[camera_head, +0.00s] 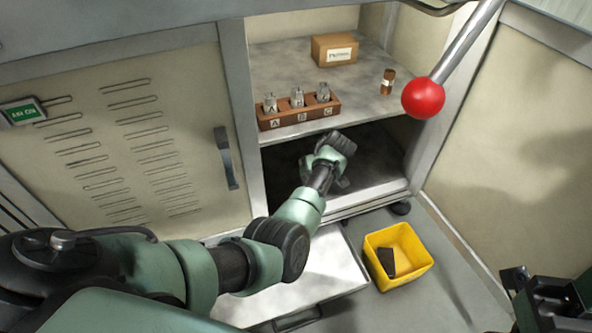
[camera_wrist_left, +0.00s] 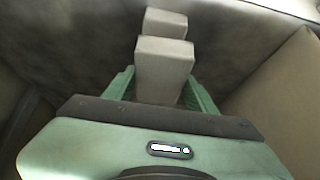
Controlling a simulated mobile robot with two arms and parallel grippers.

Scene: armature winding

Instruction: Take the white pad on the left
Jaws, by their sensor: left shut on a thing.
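In the left wrist view, a pale grey-white block-shaped pad (camera_wrist_left: 163,67) stands between the green fingers of my left gripper (camera_wrist_left: 163,90), which is shut on it. A second, similar pale pad (camera_wrist_left: 166,22) shows just behind it; I cannot tell whether the two touch. In the head view my left arm reaches into the dark lower compartment of the cabinet, with the left gripper (camera_head: 334,150) inside its opening. No pad can be made out there. My right gripper (camera_head: 550,298) is at the lower right corner, dark and partly cut off, so its opening is unclear.
Above the arm, a shelf (camera_head: 370,100) holds a brown rack (camera_head: 300,110) marked A, B, C, a cardboard box (camera_head: 334,49) and a small brown bottle (camera_head: 388,82). A red-knobbed lever (camera_head: 423,97) hangs at right. A yellow bin (camera_head: 410,270) with a dark piece stands on the floor.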

